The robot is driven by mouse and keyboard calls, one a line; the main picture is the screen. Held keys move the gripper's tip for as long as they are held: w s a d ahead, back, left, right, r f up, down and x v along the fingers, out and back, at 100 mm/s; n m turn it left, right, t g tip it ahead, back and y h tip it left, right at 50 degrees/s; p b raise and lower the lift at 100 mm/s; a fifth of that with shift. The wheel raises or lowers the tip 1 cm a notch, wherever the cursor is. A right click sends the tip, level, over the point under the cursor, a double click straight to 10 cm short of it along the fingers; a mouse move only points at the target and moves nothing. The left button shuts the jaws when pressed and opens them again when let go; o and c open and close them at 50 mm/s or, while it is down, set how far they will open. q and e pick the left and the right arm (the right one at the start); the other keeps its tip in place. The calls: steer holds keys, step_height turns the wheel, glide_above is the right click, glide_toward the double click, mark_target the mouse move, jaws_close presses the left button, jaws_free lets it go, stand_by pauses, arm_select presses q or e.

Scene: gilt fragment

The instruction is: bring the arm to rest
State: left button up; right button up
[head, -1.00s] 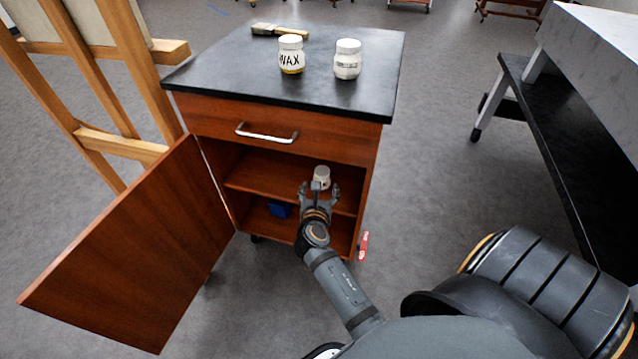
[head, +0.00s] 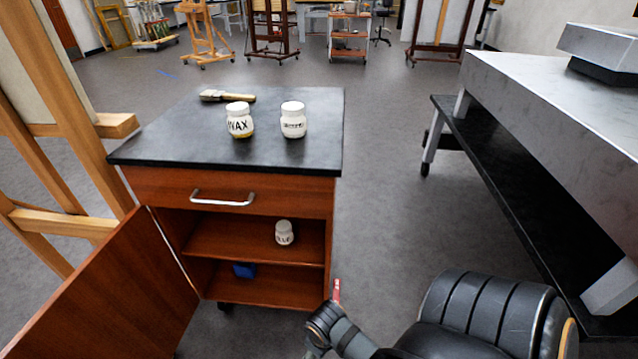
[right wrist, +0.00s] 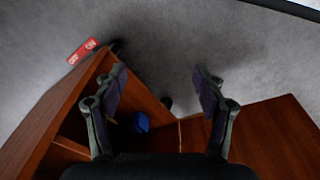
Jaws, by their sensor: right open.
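My right arm (head: 345,335) is drawn back to the bottom edge of the head view, clear of the open cabinet (head: 232,188). Its gripper is not clearly shown there. In the right wrist view my right gripper (right wrist: 157,78) is open, with nothing between its fingers, and the cabinet and its door lie beyond it. A white jar (head: 284,233), its label partly readable as "LUE", stands upright on the cabinet's middle shelf, apart from the gripper. My left gripper is not in view.
A wax jar (head: 239,121), another white jar (head: 293,121) and a brush (head: 227,96) are on the cabinet top. The cabinet door (head: 115,295) hangs open. A blue object (head: 244,270) lies on the lower shelf. A bench (head: 560,120) stands right, with clear floor between.

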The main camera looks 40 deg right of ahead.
steer(key=shift+s+a+m+g, duration=0.3)
steer(key=shift+s+a+m, duration=0.15)
steer(key=shift+s+m, duration=0.05)
arm_select(q)
steer(key=shift+p, duration=0.4)
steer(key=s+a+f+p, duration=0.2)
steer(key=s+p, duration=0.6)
steer(key=p, duration=0.5)
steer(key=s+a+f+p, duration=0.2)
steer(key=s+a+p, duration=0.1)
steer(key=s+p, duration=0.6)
steer(key=p, duration=0.3)
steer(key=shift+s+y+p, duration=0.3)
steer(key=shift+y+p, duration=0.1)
arm_select(e)
steer(key=s+d+f, duration=0.2)
steer(key=s, duration=0.6)
steer(key=s+d+f, duration=0.2)
steer(key=s+d, duration=0.1)
steer(key=s, duration=0.6)
steer(key=shift+s, duration=0.25)
